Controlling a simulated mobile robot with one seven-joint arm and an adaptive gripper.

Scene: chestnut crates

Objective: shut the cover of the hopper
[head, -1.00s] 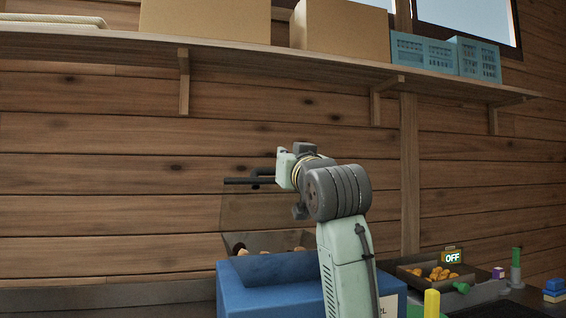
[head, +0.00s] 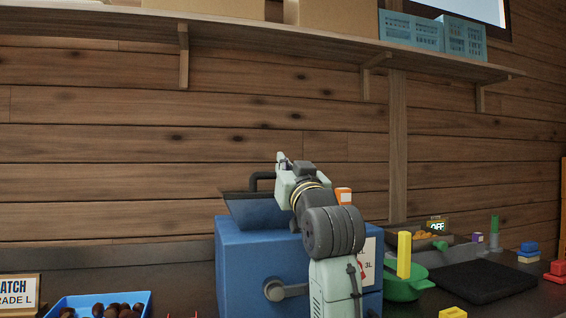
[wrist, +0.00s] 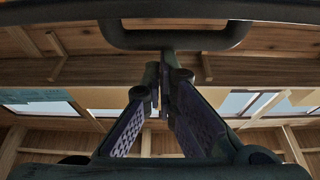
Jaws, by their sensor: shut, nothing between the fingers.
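The hopper (head: 268,214) sits on top of a blue machine box (head: 240,255) near the middle of the head view. Its cover (head: 235,194) shows as a dark edge with a black loop handle (head: 262,178), low over the hopper's mouth. I cannot tell whether the cover lies fully down. My gripper (head: 282,159) is shut and empty, just above and right of the handle. In the wrist view the handle (wrist: 175,40) spans the top, just past my fingertips (wrist: 163,80); touching or apart is unclear. My arm hides the hopper's right side.
A crank (head: 285,291) sticks out of the box front. A blue tray of chestnuts (head: 148,305) stands at front left. At right are a green bowl (head: 405,289), a yellow block (head: 404,254) and a black mat (head: 490,284). A shelf (head: 280,29) runs above.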

